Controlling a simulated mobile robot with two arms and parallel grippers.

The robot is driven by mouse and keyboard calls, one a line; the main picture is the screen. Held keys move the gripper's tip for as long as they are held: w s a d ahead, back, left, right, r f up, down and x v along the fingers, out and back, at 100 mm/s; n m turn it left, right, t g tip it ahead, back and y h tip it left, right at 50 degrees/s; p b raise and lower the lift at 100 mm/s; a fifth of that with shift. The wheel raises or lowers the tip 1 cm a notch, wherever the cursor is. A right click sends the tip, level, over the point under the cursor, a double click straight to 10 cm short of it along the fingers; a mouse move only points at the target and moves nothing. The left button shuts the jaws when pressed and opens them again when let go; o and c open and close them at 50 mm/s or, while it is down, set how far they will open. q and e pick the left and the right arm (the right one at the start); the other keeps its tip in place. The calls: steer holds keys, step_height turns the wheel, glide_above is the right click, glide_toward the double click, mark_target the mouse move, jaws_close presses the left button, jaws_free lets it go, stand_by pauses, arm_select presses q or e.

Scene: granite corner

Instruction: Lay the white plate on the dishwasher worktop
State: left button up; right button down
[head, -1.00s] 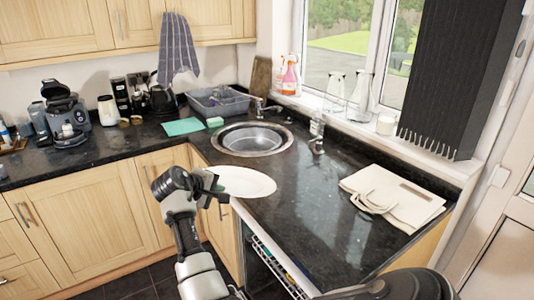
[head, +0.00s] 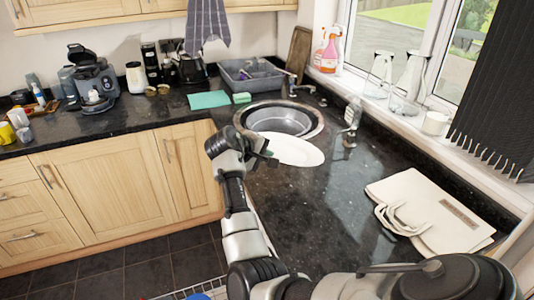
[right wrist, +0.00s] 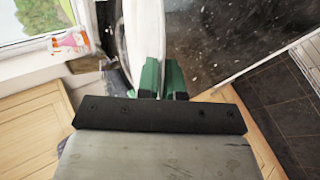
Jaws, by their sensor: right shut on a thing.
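The white plate (head: 294,150) is held out at the front of the sink, over the black granite worktop (head: 300,205). It covers part of the sink's near rim in the head view. My right gripper (head: 268,153) is shut on the plate's left edge. In the right wrist view the green fingers (right wrist: 163,80) pinch the plate's rim, and the plate (right wrist: 142,35) shows nearly edge-on. I cannot tell whether the plate touches the worktop. My left gripper is not in view.
A folded cream bag (head: 430,212) lies on the worktop at right. The round sink (head: 280,118) and tap are behind the plate. A grey dish tub (head: 250,75) stands farther back. A dishwasher rack (head: 190,292) shows low in front. The worktop's middle is clear.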

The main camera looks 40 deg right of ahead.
steer(key=shift+d+r, duration=0.1)
steer(key=shift+s+r+p, duration=0.1)
steer(key=shift+r+p, duration=0.05)
steer(key=shift+p, duration=0.55)
steer(key=shift+s+d+f+b, duration=0.15)
steer(key=shift+f+b, duration=0.3)
steer(key=shift+f, duration=0.4)
steer(key=shift+h, duration=0.7)
steer(key=d+f+b, duration=0.1)
steer(key=f, duration=0.2)
steer(key=d+f+b, duration=0.1)
steer(key=f+b, duration=0.1)
steer(key=s+d+f+b, duration=0.1)
steer(key=f, duration=0.2)
steer(key=shift+f, duration=0.3)
steer(key=shift+f+b, duration=0.65)
steer(key=shift+f, duration=0.75)
steer(key=c, duration=0.8)
jaws_free()
steer(key=shift+f, duration=0.1)
steer(key=shift+c, duration=0.2)
